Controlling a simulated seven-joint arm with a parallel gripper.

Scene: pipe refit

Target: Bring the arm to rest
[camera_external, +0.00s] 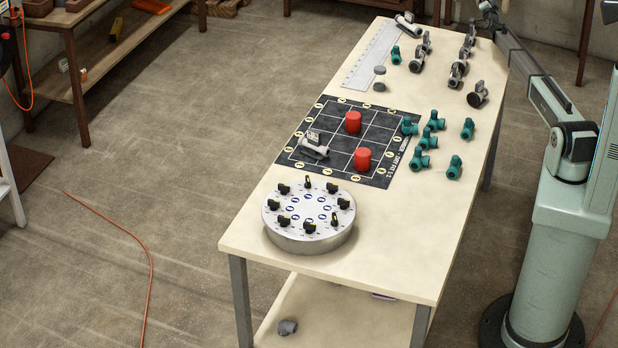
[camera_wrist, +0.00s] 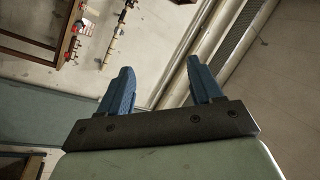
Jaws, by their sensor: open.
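My gripper (camera_wrist: 160,92) shows in the wrist view with its two blue fingers spread apart and nothing between them. Beyond the fingers are a wall, pipes and a shelf, not the table top. In the external view my arm stands at the right side of the table (camera_external: 375,262) and reaches up past the top edge of the picture. My gripper is not visible in that view.
A black grid mat (camera_external: 335,115) bears two red cylinders (camera_external: 353,121) and a grey pipe fitting (camera_external: 314,149). A round dial plate (camera_external: 309,231) with several black knobs sits at the near end. Several teal fittings (camera_external: 455,167) and grey fittings (camera_external: 478,94) stand to the right and back.

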